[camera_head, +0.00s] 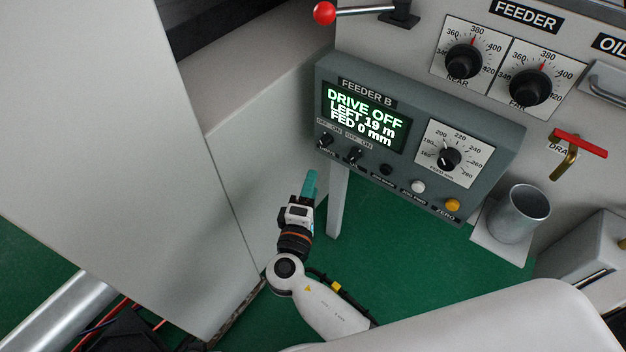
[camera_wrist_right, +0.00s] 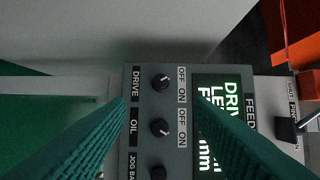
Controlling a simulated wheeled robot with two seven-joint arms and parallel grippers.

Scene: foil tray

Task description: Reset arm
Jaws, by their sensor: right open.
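My right gripper (camera_head: 310,184) stands in front of the lower left of the grey Feeder B control box (camera_head: 464,190), apart from it as far as I can tell. In the right wrist view its two teal fingers (camera_wrist_right: 158,102) are spread with nothing between them. Past them are the drive knob (camera_wrist_right: 161,82) and oil knob (camera_wrist_right: 160,127), whose labels read OFF and ON. The display (camera_head: 364,118) reads "DRIVE OFF, LEFT 19 m, FED 0 mm". My left gripper is not in view.
A light grey panel (camera_head: 130,150) fills the left side. A red-knobbed lever (camera_head: 325,12) is above the box. A metal cup (camera_head: 519,213) and a red-handled drain valve (camera_head: 579,143) are to the right. Green floor (camera_head: 420,250) shows below the box.

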